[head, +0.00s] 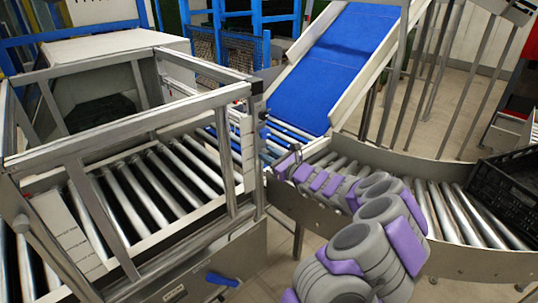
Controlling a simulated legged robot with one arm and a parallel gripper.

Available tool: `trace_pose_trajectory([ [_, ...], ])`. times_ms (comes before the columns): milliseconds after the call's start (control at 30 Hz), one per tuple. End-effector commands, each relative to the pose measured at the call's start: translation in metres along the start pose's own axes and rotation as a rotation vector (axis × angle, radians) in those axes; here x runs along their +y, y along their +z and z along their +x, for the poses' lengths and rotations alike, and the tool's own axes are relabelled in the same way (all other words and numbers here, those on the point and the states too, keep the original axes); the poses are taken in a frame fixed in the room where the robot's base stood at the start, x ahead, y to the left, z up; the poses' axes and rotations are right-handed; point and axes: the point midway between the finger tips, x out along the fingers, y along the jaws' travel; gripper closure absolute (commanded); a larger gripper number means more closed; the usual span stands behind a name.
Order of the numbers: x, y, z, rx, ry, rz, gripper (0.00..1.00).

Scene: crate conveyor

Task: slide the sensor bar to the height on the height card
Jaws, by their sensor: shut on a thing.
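My gripper (272,158) is at the end of my grey and purple arm, beside the corner post of the metal frame. The bar is small in view and partly hidden by the gripper. A pale strip with faint marks (247,150) runs up the post just left of it.
Metal roller conveyor (165,180) runs inside the frame, and a curved roller section (440,212) lies to the right. A blue belt ramp (330,60) rises behind. A black crate (508,190) sits at the right edge. A blue lever (222,280) is low in front.

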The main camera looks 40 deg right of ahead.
Motion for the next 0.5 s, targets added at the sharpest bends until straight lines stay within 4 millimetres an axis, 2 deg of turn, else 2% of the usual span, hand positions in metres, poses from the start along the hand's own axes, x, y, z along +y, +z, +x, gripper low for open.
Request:
trace_pose_trajectory([
  [33,-0.0015,-0.0004,-0.0007,0.002,-0.003,0.0,0.7],
  [300,-0.0007,0.0006,-0.0005,0.0,-0.002,0.0,0.45],
  [500,0.0009,0.0016,-0.0004,-0.001,-0.001,-0.001,0.45],
])
